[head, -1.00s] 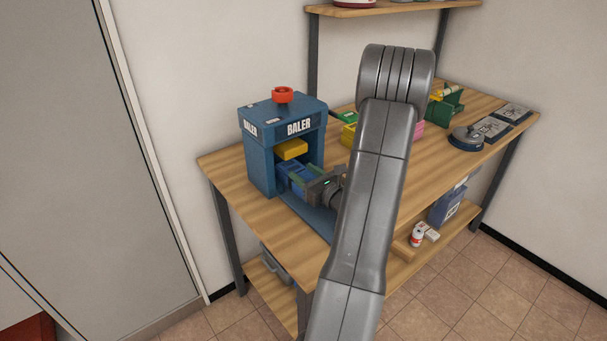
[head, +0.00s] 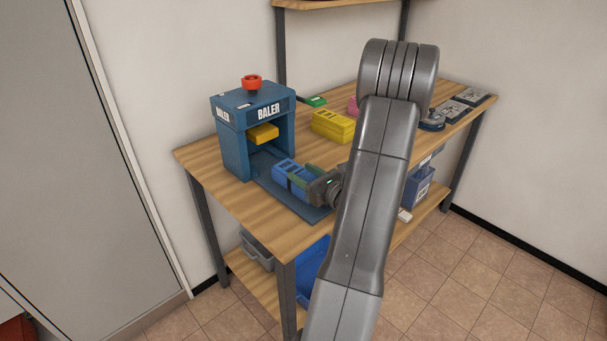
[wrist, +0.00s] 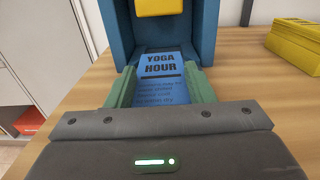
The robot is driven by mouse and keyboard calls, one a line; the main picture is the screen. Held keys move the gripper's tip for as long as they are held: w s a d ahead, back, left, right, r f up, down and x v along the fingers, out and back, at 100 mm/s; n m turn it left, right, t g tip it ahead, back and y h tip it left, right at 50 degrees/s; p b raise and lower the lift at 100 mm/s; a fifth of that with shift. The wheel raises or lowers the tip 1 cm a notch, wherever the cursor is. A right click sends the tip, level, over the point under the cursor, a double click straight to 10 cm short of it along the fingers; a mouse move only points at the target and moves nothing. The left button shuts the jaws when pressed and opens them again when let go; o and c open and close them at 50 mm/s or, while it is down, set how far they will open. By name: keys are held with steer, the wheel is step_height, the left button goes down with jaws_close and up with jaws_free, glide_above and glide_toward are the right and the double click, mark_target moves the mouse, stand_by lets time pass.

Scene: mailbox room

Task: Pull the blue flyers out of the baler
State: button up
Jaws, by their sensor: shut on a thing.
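The blue baler (head: 235,140) stands at the left end of the wooden table, with a red knob on top and a yellow block (head: 262,133) hanging in its opening. The blue flyers (head: 287,172) are a stack outside the opening, over the baler's front plate (head: 266,178). My gripper (head: 303,178) is shut on the flyers, with a green finger on each side. In the wrist view the flyers (wrist: 160,67) read "YOGA HOUR" between the fingers (wrist: 158,88), with the baler (wrist: 206,30) behind. I cannot tell whether the flyers touch the plate.
A yellow bundle (head: 333,125) and a green item (head: 316,101) sit on the table (head: 225,196) right of the baler. My arm hides part of the table. Shelves lie above and below; a grey bin (head: 257,249) is underneath.

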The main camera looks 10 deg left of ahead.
steer(key=shift+s+d, duration=0.45)
steer(key=shift+d, duration=0.1)
steer(key=o, duration=1.3)
steer(key=shift+o, duration=0.2)
steer(key=b+v, duration=0.1)
steer(key=v, duration=1.2)
steer(key=shift+s+d, duration=0.2)
steer(key=shift+d, duration=0.15)
steer(key=p+x, duration=0.1)
steer(key=x, duration=1.2)
steer(key=shift+w+a, duration=0.1)
steer(key=shift+a, duration=0.1)
